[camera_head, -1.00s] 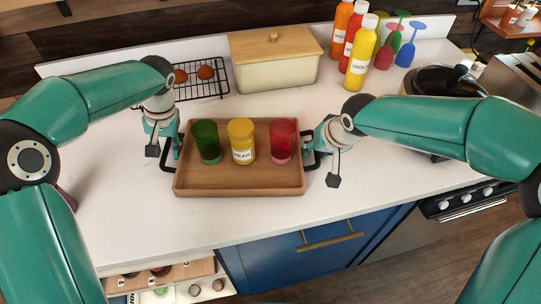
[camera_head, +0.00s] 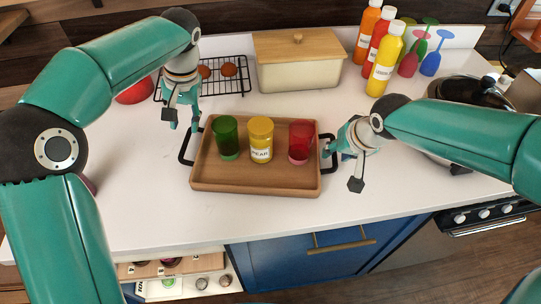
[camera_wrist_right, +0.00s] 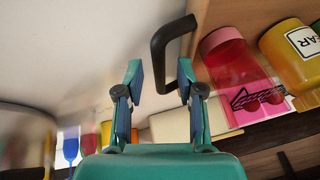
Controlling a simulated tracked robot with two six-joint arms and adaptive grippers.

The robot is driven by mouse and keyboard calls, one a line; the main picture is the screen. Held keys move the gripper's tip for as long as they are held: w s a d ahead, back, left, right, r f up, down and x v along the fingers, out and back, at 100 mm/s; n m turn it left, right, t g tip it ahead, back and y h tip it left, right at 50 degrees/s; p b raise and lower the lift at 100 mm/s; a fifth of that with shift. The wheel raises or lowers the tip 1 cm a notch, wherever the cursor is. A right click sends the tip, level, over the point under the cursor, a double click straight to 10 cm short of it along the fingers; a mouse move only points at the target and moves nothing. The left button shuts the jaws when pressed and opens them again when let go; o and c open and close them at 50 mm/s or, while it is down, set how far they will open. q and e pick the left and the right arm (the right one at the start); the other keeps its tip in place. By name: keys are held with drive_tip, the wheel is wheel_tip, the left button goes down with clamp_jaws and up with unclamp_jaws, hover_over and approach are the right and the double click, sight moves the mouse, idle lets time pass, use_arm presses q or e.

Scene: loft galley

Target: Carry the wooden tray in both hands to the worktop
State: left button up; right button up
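The wooden tray (camera_head: 215,180) rests flat on the white worktop (camera_head: 150,215). It holds a green cup (camera_head: 226,139), a yellow labelled jar (camera_head: 261,138) and a red cup (camera_head: 301,141), all upright. It has a black left handle (camera_head: 186,148) and a black right handle (camera_head: 328,153). My left gripper (camera_head: 183,122) is open, above and behind the left handle, clear of it. My right gripper (camera_head: 334,152) is beside the right handle. In the right wrist view its fingers (camera_wrist_right: 160,92) are apart, with the handle (camera_wrist_right: 160,48) by the fingertips, not clamped.
Behind the tray stand a wire rack (camera_head: 225,87) with round brown items and a cream box (camera_head: 300,72) with a wooden lid. Sauce bottles (camera_head: 381,62) and coloured glasses stand at the back right. A dark pan (camera_head: 470,92) sits right. The worktop's front strip is clear.

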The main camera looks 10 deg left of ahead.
drive_tip(key=v, duration=0.9)
